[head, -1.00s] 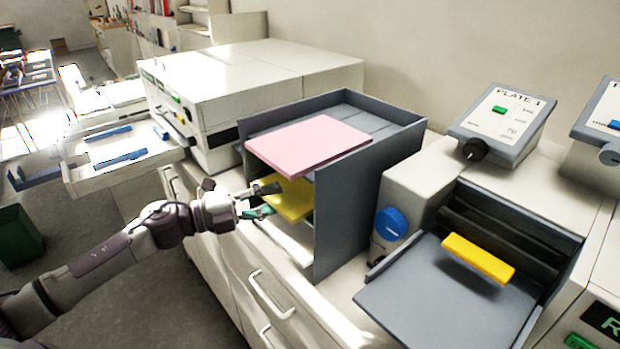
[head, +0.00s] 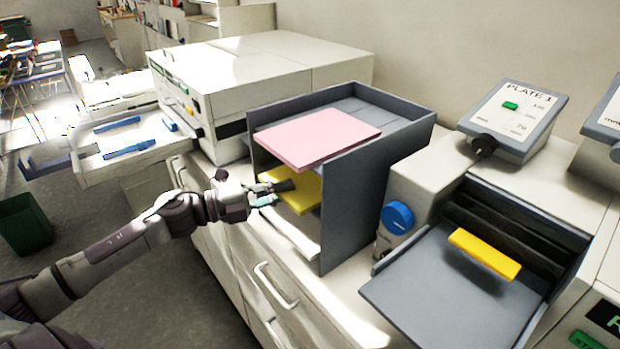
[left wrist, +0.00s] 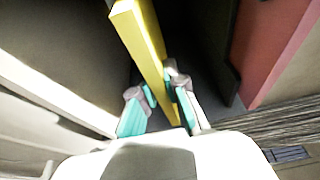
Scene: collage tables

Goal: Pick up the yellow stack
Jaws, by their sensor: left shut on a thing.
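The yellow stack (head: 298,186) sits in the grey shelf unit (head: 352,190), in the level below a pink stack (head: 318,138). My left gripper (head: 270,192) reaches in from the left at the unit's open front and is shut on the near edge of the yellow stack. In the left wrist view the yellow stack (left wrist: 142,40) runs away from between the two teal-padded fingers (left wrist: 160,108). The stack's far part is hidden under the pink level and behind the side wall. My right gripper does not show.
To the right stands a press with a grey plate (head: 430,300), a yellow bar (head: 484,253) and a blue knob (head: 398,216). A white machine (head: 290,65) stands behind. The unit's side wall and the level above closely bound the stack.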

